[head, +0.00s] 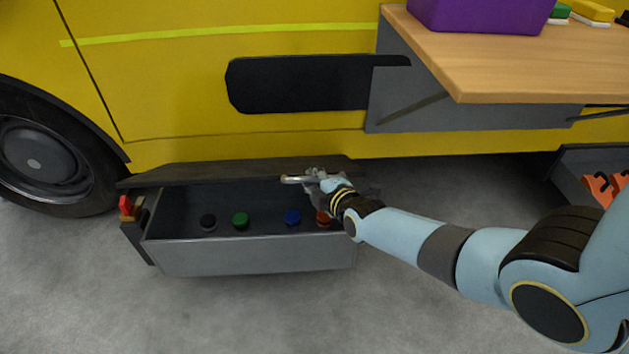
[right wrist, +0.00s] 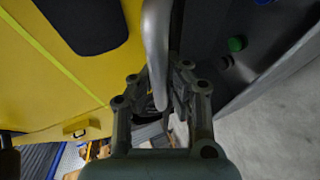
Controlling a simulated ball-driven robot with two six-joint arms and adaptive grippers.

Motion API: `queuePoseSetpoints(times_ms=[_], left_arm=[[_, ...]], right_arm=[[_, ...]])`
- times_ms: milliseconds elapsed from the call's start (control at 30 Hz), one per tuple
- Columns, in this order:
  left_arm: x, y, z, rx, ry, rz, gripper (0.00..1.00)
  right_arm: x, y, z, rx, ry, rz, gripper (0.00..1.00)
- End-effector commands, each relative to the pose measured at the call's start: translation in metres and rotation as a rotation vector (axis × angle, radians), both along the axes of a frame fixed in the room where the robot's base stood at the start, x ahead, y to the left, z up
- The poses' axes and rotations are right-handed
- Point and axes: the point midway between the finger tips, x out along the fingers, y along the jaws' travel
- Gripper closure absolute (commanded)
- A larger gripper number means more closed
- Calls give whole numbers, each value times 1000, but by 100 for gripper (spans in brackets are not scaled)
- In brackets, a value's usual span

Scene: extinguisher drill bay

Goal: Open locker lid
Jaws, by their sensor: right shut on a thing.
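The grey locker (head: 250,256) sits on the floor against the yellow vehicle. Its dark lid (head: 225,173) is raised at the back, and the inside shows. A metal bar handle (head: 292,179) is on the lid; it also shows in the right wrist view (right wrist: 155,45). My right gripper (head: 316,180) is shut on the handle's right part; its fingers flank the bar in the right wrist view (right wrist: 160,98). Inside the locker are a black knob (head: 208,222), a green one (head: 240,220), a blue one (head: 292,217) and a red one (head: 323,217), partly hidden by my gripper. My left gripper is not in view.
A red and yellow latch-like part (head: 127,208) stands at the locker's left end. A wooden shelf (head: 520,65) with a purple box (head: 480,12) juts out above right. A second bin (head: 590,165) with orange items is at right. The front floor is clear.

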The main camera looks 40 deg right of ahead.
Motion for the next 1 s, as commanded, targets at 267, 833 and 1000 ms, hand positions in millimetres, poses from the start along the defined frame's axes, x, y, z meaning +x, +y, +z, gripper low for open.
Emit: queuePoseSetpoints(times_ms=[267, 833, 1000], left_arm=[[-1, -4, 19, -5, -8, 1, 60], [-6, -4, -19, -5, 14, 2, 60], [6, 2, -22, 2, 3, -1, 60]], right_arm=[[36, -21, 52, 85, 121, 0, 100], [122, -74, 126, 107, 172, -4, 100], [133, -81, 134, 108, 172, -4, 100]])
